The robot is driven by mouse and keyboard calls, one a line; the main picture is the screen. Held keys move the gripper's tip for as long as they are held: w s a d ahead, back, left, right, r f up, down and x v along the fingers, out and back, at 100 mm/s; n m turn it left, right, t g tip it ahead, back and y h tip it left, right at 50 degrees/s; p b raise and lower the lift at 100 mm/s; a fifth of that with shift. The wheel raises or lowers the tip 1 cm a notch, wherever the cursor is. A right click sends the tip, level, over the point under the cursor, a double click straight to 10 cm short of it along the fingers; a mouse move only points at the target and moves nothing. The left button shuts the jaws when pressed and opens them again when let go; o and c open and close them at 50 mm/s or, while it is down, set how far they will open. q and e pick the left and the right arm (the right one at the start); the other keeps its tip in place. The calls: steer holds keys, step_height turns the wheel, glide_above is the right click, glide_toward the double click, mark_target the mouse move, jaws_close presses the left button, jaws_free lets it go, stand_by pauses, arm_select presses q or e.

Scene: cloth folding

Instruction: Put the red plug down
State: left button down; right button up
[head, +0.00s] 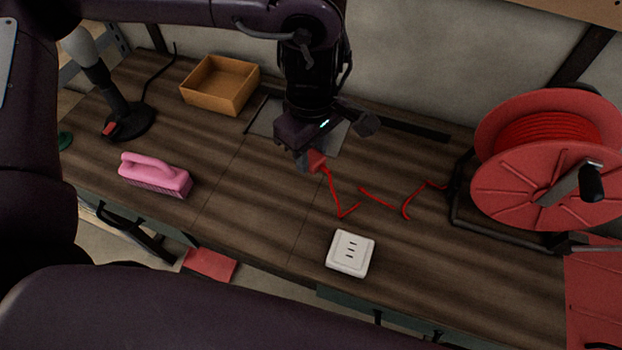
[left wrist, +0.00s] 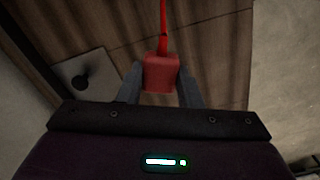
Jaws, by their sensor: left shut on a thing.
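The red plug (head: 316,161) is held between the fingers of my left gripper (head: 306,160), over the middle of the wooden table. In the left wrist view the plug (left wrist: 161,73) sits between the two grey fingertips (left wrist: 160,84), with its red cord (left wrist: 163,30) running away from it. In the head view the cord (head: 377,196) zigzags right across the table to the red cable reel (head: 530,190). I cannot tell how far the plug is above the tabletop. My right gripper is not in view.
A white socket block (head: 350,253) lies near the table's front edge. A pink brush (head: 155,175) and an open tan box (head: 220,84) are at the left. A black stand (head: 128,120) is at the far left. The wood (head: 245,200) between brush and socket is clear.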

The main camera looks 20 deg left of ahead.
arm_select(q)
glide_above(311, 192)
step_height(311, 192, down, 5)
steer(key=shift+r, duration=0.15)
steer(key=shift+f, duration=0.25)
step_height(311, 192, down, 3)
steer(key=shift+f+b, duration=0.15)
steer(key=shift+b, duration=0.2)
steer(key=shift+f, duration=0.15)
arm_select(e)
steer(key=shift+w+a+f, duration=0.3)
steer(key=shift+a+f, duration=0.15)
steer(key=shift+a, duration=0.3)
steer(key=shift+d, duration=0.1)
arm_select(q)
steer(key=shift+f+b, duration=0.5)
steer(key=shift+f, duration=0.15)
steer(key=c, duration=1)
jaws_free()
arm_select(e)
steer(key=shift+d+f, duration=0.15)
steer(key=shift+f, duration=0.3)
